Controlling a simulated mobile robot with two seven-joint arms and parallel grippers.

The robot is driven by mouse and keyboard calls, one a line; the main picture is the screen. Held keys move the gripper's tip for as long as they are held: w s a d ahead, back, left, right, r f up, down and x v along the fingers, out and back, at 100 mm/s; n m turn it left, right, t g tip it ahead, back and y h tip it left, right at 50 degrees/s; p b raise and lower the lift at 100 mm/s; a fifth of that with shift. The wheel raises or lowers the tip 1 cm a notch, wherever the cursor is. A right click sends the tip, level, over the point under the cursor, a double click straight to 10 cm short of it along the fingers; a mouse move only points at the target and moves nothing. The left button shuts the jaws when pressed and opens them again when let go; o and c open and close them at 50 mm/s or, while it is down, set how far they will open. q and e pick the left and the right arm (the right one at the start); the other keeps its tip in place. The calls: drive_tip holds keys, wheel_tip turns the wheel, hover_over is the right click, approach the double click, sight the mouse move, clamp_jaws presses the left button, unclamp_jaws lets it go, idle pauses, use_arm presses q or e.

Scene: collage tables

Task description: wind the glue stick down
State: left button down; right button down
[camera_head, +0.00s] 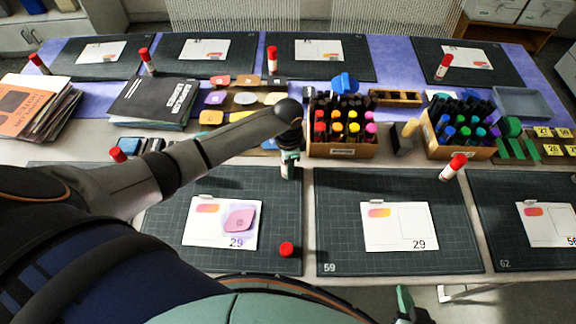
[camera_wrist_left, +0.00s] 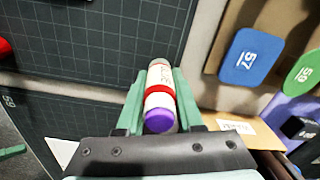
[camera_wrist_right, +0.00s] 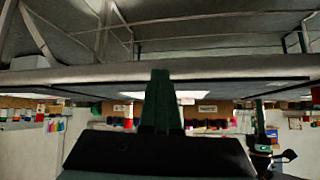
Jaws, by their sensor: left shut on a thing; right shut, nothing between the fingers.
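My left gripper (camera_head: 289,155) is shut on a glue stick (camera_head: 287,172) above the back edge of the front left cutting mat. In the left wrist view the glue stick (camera_wrist_left: 160,82) lies between the fingers (camera_wrist_left: 157,95). It has a white printed body, a red band and a bare purple glue end towards the camera. A loose red cap (camera_head: 286,249) rests on the same mat, near its front right corner. My right gripper (camera_head: 408,306) is low at the front edge, away from the stick. In the right wrist view its fingers (camera_wrist_right: 161,100) are shut and empty.
Cards lie on dark mats, including one with a purple patch (camera_head: 240,217). Behind stand marker boxes (camera_head: 342,151) and stamp pads. Bare mat surrounds the cards.

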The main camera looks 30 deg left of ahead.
use_arm(q)
drive_tip(key=n, duration=0.3)
drive_tip(key=shift+d+f+n, duration=0.1)
drive_tip(key=shift+d+n, duration=0.15)
drive_tip(key=shift+n, duration=0.05)
drive_tip(key=shift+a+n, duration=0.1)
drive_tip(key=shift+n, duration=0.3)
drive_tip(key=shift+a, duration=0.1)
drive_tip(key=shift+a, duration=0.1)
unclamp_jaws()
idle(0.6)
idle(0.4)
drive_tip(key=shift+r, duration=3.85)
